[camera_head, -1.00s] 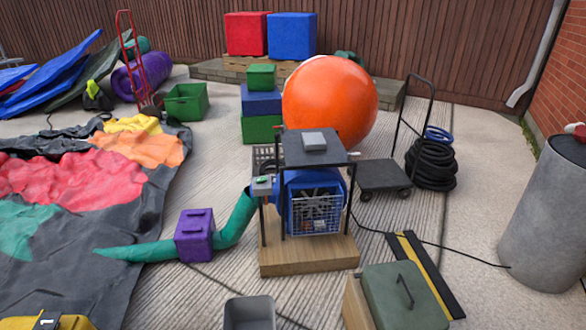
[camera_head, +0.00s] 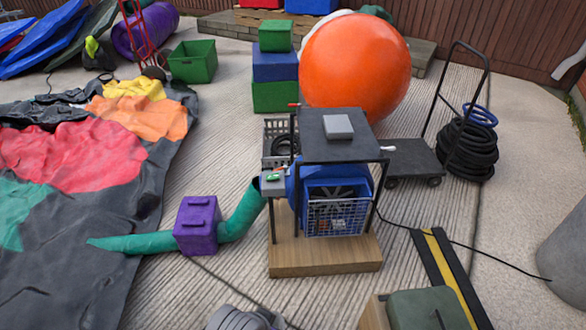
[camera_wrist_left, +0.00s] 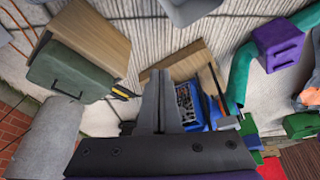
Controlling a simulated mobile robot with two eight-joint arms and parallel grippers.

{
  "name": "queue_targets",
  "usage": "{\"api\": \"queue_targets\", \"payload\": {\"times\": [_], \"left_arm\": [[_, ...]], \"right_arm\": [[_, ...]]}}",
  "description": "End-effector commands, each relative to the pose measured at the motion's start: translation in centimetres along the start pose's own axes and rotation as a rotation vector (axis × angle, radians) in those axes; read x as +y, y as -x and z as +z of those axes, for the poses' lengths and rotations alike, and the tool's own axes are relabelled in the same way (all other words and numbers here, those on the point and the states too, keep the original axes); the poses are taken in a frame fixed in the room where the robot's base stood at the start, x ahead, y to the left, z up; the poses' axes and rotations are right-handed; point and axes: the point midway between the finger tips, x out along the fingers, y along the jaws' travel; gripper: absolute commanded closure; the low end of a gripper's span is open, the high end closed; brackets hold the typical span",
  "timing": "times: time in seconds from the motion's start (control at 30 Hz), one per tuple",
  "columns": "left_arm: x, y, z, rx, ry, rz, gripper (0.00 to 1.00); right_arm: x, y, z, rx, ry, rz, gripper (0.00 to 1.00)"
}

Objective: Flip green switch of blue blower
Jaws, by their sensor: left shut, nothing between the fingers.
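The blue blower (camera_head: 345,187) stands on a wooden base (camera_head: 325,258) under a dark metal frame (camera_head: 355,145), with a wire grille on its front. A small grey switch box (camera_head: 270,190) with a green switch (camera_head: 273,179) sits at the frame's left side. In the left wrist view, my left gripper (camera_wrist_left: 160,75) is shut and empty, and its fingers overlap the blower (camera_wrist_left: 193,105) in the picture. I cannot tell the distance between them. I cannot make out the green switch clearly in the wrist view. My right gripper is not in view.
A green hose (camera_head: 240,216) runs from the blower through a purple block (camera_head: 197,225) towards the deflated castle (camera_head: 75,150). A green case (camera_head: 425,310) stands at front right. A black cable (camera_head: 480,248) crosses the floor, and a hand trolley (camera_head: 412,160) stands behind it.

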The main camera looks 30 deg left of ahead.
Motion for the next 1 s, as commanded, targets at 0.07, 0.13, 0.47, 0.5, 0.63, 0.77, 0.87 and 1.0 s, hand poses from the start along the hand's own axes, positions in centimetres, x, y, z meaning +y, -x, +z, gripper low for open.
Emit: {"api": "queue_targets", "payload": {"times": [0.07, 0.13, 0.47, 0.5, 0.63, 0.77, 0.87, 1.0], "left_arm": [[0.0, 0.0, 0.0, 0.0, 0.0, 0.0, 1.0], [0.0, 0.0, 0.0, 0.0, 0.0, 0.0, 1.0], [-0.5, 0.0, -0.8, 0.01, 0.017, -0.019, 1.0], [-1.0, 0.0, -1.6, 0.02, 0.031, -0.038, 1.0], [-3.7, -0.2, -6.0, 0.086, 0.115, -0.137, 1.0], [-7.7, -0.7, -12.7, 0.211, 0.229, -0.264, 1.0], [-10.6, -1.3, -17.7, 0.328, 0.308, -0.341, 1.0], [-14.3, -2.6, -24.1, 0.501, 0.394, -0.407, 1.0]], "right_arm": [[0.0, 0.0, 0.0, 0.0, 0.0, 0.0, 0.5], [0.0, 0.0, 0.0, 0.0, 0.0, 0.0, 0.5], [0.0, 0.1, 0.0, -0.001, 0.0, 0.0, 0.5], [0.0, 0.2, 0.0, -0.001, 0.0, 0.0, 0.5], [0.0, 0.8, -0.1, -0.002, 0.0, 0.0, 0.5], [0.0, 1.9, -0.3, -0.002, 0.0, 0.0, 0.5], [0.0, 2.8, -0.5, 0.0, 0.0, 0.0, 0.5], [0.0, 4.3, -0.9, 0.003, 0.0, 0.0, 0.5]]}}
